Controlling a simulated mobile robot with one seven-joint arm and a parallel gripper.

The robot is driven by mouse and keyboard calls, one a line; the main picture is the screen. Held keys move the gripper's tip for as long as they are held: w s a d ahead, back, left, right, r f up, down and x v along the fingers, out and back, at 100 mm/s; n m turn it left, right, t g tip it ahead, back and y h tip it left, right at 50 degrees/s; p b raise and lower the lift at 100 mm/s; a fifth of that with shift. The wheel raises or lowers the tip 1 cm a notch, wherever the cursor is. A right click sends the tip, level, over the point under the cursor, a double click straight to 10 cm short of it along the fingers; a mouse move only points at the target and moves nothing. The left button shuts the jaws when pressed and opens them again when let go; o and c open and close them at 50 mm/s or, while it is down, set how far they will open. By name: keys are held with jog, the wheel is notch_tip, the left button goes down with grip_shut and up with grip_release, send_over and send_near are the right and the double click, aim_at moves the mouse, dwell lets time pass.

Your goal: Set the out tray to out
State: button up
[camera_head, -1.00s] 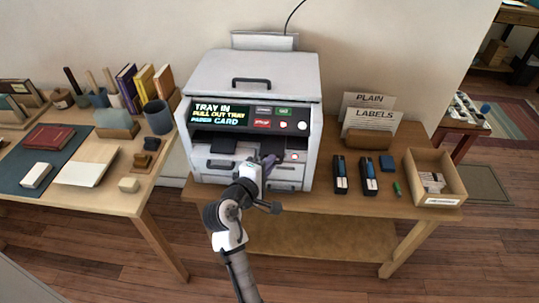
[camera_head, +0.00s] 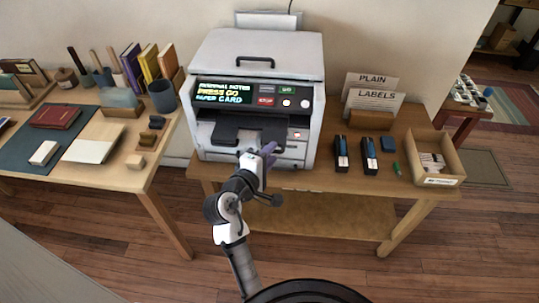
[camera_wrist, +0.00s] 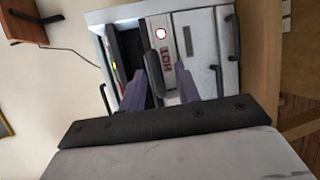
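The printer (camera_head: 255,55) stands on the wooden table, with a lit display (camera_head: 225,92) that includes the words "PRESS GO". The dark out tray (camera_head: 226,132) sticks out of the slot below the panel. A dark piece of it also shows in the wrist view (camera_wrist: 157,48). My gripper (camera_head: 268,150) is at the tray's front, right of its middle. Whether a finger touches the tray cannot be told.
Two dark staplers (camera_head: 355,153), a card holder (camera_head: 371,120) and an open box (camera_head: 456,160) stand right of the printer. A desk (camera_head: 125,178) with books and stationery is at left. Free floor lies in front.

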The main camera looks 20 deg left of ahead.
jog(key=b+v, duration=0.2)
jog(key=v, duration=1.2)
jog(key=shift+b, duration=0.4)
jog(key=shift+f, duration=0.1)
